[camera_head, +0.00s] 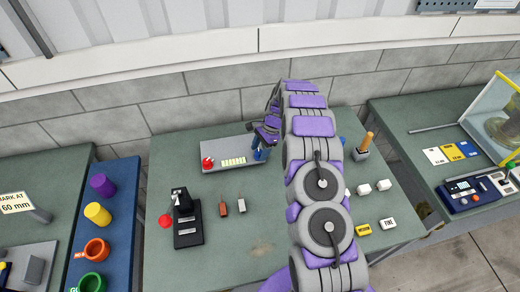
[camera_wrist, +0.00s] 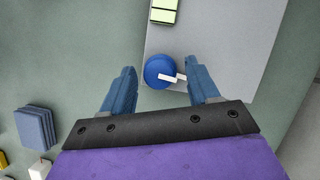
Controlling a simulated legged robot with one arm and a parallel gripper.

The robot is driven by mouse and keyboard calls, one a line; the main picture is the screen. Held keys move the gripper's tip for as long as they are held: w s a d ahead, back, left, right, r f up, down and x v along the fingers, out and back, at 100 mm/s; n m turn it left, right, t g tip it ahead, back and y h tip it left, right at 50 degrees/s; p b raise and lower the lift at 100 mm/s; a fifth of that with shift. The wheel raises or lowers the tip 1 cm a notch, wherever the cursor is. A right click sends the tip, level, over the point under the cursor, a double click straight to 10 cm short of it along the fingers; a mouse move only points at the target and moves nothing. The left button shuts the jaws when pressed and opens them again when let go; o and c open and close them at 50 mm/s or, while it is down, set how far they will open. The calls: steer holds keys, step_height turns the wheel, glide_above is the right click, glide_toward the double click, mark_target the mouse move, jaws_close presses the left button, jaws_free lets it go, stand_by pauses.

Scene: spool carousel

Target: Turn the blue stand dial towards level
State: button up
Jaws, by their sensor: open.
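The blue dial (camera_wrist: 157,70) is round, with a white pointer (camera_wrist: 172,78) running from near its centre towards the right finger in the wrist view. It sits on a grey plate (camera_wrist: 205,40), near one edge. My gripper (camera_wrist: 163,72) is open, with one blue finger on each side of the dial. The left finger looks clear of it; I cannot tell whether the right finger touches the pointer. In the head view the grey plate (camera_head: 215,146) lies at the back of the middle table, and my gripper (camera_head: 262,150) is over its right end, covering most of the dial.
A red knob (camera_head: 208,162) and a pale green segmented strip (camera_head: 234,161) are on the same plate. A black device with a red ball (camera_head: 186,217) stands front left. White blocks (camera_head: 364,189) and a wooden-handled tool (camera_head: 365,145) are right of my arm. Cups stand on a blue board (camera_head: 116,223) at left.

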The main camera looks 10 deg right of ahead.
steer(key=shift+c, duration=0.4)
steer(key=c, duration=0.9)
steer(key=shift+c, duration=0.2)
steer(key=n, duration=0.2)
steer(key=n+g+h, duration=0.1)
steer(key=n, duration=0.1)
steer(key=shift+w+a+n+g+b, duration=0.1)
steer(key=shift+w+n+g+b, duration=0.1)
steer(key=shift+n+g+b, duration=0.15)
steer(key=n, duration=0.2)
steer(key=shift+n+g+h, duration=0.25)
steer(key=shift+n+h, duration=0.05)
steer(key=shift+n, duration=0.05)
steer(key=shift+a+n+g+h+b, duration=0.15)
steer(key=shift+n+g+h+b, duration=0.4)
steer(key=shift+n, duration=1.15)
steer(key=shift+r+t, duration=0.1)
steer(key=shift+t, duration=0.15)
